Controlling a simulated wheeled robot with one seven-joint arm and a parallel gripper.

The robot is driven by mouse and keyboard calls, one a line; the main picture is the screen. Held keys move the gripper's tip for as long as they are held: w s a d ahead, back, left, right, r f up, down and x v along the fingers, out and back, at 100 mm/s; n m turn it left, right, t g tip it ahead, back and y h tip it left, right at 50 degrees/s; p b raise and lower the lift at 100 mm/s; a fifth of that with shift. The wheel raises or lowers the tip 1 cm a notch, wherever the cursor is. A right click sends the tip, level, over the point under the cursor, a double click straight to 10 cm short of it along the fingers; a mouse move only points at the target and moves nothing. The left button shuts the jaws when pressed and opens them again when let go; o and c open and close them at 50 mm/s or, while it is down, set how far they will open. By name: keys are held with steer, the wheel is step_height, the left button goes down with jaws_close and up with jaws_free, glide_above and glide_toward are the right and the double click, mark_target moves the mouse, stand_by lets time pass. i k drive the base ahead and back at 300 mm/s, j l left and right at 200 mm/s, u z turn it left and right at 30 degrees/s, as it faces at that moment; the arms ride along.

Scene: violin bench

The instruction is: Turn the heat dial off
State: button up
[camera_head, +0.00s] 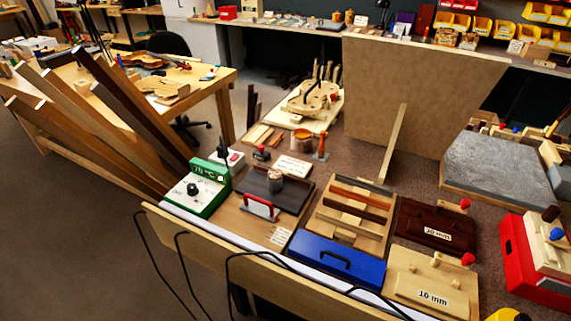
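The heat dial (193,189) is a small dark knob on the pale sloping face of a green control box (205,204). The box stands at the left end of the bench. A green display (208,172) at its top shows lit digits in °C, too small to read surely. I cannot tell which way the dial's mark points. My gripper is not in view.
A dark tray (249,189) with a small pot and a red-handled piece lies right of the box. A white socket block (231,157) with a red switch sits behind. A blue case (337,260) lies at the front. Black cables hang over the front edge.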

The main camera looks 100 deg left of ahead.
mark_target(192, 188)
steer(key=u, duration=2.95)
